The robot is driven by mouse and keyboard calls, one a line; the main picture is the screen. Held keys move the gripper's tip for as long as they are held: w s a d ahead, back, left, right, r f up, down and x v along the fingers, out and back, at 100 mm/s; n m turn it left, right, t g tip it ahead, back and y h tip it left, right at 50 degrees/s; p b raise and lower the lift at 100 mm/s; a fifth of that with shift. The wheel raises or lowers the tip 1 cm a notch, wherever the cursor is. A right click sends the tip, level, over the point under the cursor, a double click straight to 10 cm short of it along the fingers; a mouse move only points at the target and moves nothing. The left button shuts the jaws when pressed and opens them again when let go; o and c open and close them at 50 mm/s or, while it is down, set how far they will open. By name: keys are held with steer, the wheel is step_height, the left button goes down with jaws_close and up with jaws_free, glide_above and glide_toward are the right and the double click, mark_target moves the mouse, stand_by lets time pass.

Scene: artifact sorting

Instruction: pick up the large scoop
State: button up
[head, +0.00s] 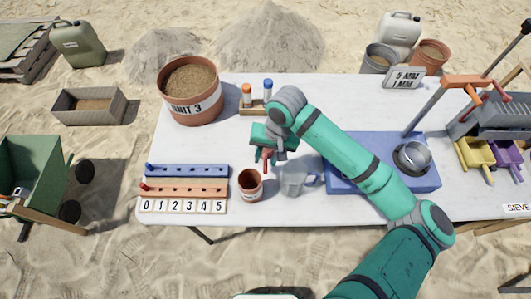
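Two scoop-like pieces with short handles lie at the right end of the table, by the grey sieve stand. One is yellow (475,153) and looks the larger, and one is purple (504,153). I cannot tell for sure which is the large scoop. My gripper (266,158) points down over the middle-left of the table, far from both pieces. It is near a brown cup and a clear jug. Its fingers are small and partly hidden by the wrist, so their opening does not show clearly.
A blue board (350,180) with a metal cup (415,155) lies under my arm. The clear jug (293,179), brown cup (250,184), numbered rack (185,206), "UNIT 3" pot (190,108) and bottle rack (252,109) stand at left. The back middle is clear.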

mark_target(266, 164)
steer(key=shift+w+a+f, duration=0.1)
steer(key=shift+f, duration=1.35)
steer(key=shift+w+a+f, duration=0.1)
steer(key=shift+f, duration=1.35)
jaws_close()
